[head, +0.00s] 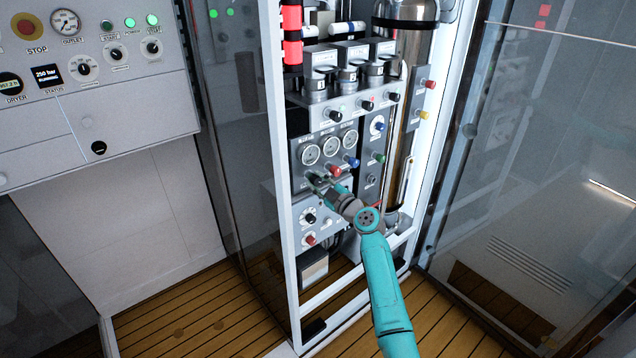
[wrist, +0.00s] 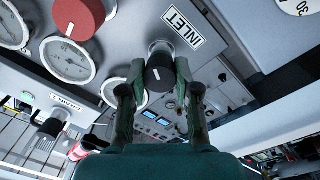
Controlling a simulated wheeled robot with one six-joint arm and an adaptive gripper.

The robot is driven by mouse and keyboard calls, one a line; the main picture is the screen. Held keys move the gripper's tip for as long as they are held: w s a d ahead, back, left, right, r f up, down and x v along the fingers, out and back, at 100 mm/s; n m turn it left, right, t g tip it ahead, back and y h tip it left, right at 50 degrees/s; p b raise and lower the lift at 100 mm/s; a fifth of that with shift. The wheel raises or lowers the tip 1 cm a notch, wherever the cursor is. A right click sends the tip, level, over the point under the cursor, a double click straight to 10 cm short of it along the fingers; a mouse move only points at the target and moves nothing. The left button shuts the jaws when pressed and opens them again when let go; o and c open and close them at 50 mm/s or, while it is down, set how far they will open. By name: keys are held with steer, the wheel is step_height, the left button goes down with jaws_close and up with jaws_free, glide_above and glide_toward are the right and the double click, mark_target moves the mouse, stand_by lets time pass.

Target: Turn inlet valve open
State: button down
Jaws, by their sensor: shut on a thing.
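The inlet valve is a black knob (wrist: 160,73) with a white pointer line, on the grey panel below a white INLET label (wrist: 182,27) in the wrist view. My gripper (wrist: 158,88) has one finger on each side of the knob and is shut on it. In the head view my gripper (head: 318,181) reaches the panel (head: 302,172) at its left, under the round gauges. There the gripper hides the knob.
A red knob (wrist: 80,15) and white gauges (wrist: 67,60) sit close to the gripper in the wrist view. In the head view, a blue knob (head: 350,161) is to the right. The white cabinet frame (head: 283,200) stands just left of the panel.

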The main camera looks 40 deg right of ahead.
steer(key=shift+f+n, duration=0.15)
steer(key=shift+n, duration=0.35)
steer(key=c, duration=0.8)
jaws_free()
steer(key=shift+s, duration=0.1)
steer(key=s, duration=1.2)
steer(key=shift+d+f, duration=0.1)
steer(key=shift+f, duration=0.1)
steer(key=shift+w, duration=0.1)
